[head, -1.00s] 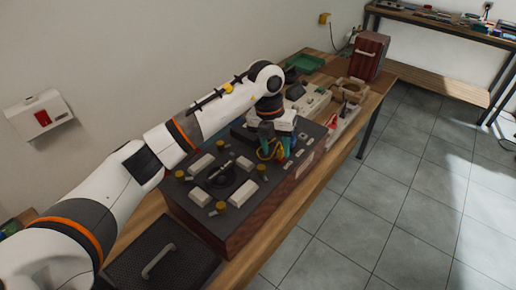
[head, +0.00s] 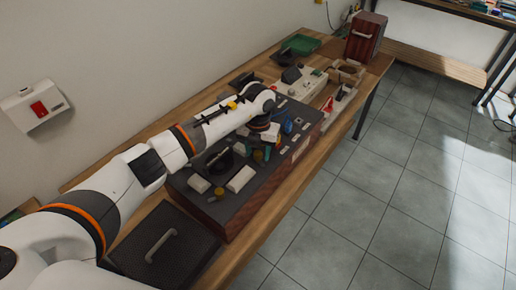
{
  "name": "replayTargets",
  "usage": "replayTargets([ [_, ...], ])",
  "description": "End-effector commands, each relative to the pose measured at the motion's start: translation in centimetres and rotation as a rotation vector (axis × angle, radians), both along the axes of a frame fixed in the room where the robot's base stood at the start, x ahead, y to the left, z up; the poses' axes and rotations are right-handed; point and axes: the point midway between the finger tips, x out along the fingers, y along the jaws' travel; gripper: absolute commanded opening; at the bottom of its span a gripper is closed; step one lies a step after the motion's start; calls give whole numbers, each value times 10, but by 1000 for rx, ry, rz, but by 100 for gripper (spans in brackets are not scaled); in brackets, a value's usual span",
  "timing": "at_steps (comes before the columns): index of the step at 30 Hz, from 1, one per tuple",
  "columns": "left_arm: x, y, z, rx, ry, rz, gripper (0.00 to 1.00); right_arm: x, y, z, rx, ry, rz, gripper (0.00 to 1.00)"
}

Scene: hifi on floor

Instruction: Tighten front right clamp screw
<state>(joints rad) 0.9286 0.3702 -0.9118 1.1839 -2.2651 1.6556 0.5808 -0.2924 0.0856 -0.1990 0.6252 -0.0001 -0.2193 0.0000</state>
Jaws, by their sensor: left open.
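The dark hi-fi unit (head: 237,211) with wood-coloured sides sits on the long wooden bench. White blocks, one of them a clamp block (head: 240,179), and yellow-topped screws, one at the near edge (head: 219,192), stand on its top. My left arm reaches across from the left, over the back of the unit. The arm and gripper hide some of the screws there, and I cannot tell whether the fingers touch one. My right gripper is not in view.
A dark mesh-topped box (head: 165,250) with a handle lies at the near end of the bench. Beyond the unit are a beige device (head: 297,92), a green tray (head: 299,45) and a red-brown case (head: 366,38). The tiled floor (head: 400,200) at right is clear.

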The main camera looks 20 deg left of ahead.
Motion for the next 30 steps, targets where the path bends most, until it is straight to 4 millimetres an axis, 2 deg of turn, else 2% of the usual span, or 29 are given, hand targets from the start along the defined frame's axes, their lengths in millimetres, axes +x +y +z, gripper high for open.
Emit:
replayTargets([
  [9, 0, 0, -3, 0, 0, 0, 43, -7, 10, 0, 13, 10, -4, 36],
  [17, 0, 0, -2, 0, 0, 0, 1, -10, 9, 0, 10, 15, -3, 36],
  [23, 0, 0, -3, 1, -1, -11, 0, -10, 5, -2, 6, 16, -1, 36],
  [30, 1, 1, -4, 2, -2, -100, 1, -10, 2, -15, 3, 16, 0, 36],
])
